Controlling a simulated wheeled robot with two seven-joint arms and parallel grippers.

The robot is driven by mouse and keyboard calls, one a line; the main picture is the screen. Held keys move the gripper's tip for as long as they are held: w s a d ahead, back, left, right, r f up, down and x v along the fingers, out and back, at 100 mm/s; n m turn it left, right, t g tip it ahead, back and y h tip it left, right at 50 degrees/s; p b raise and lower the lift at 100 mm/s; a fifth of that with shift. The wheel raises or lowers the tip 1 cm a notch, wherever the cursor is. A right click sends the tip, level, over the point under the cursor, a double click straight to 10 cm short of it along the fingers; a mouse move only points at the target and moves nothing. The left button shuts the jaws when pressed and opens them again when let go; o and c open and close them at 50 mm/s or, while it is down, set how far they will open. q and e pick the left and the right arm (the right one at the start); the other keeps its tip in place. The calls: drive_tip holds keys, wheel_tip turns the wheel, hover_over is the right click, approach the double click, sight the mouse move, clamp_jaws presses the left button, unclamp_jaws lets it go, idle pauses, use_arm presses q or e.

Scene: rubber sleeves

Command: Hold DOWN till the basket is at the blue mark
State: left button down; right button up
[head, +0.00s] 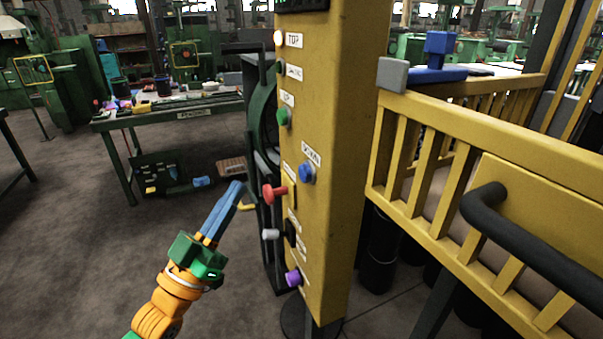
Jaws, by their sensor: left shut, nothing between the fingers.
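A yellow control post (345,150) stands in the middle of the head view. The blue button (307,173) sits below the DOWN label (311,155) on its face. My left gripper (238,187) has its blue fingers together and empty. It is left of the post, apart from the DOWN button, and points up and to the right. A yellow barred structure (500,130) is right of the post; I cannot tell whether it is the basket. I cannot make out a blue mark for certain. My right gripper is not in view.
The post also carries a green UP button (283,117), a red mushroom knob (272,193), a grey switch (270,234), a purple knob (293,278) and a lit TOP lamp (279,38). A black handle (540,250) juts out at right. A cluttered workbench (180,112) stands behind.

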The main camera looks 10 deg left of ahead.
sight(305, 173)
use_arm(q)
drive_tip(key=w+d, duration=0.4)
drive_tip(key=d, duration=0.3)
drive_tip(key=shift+w, duration=0.3)
idle(1.8)
drive_tip(key=shift+w+d, duration=0.25)
drive_tip(key=shift+d, duration=0.05)
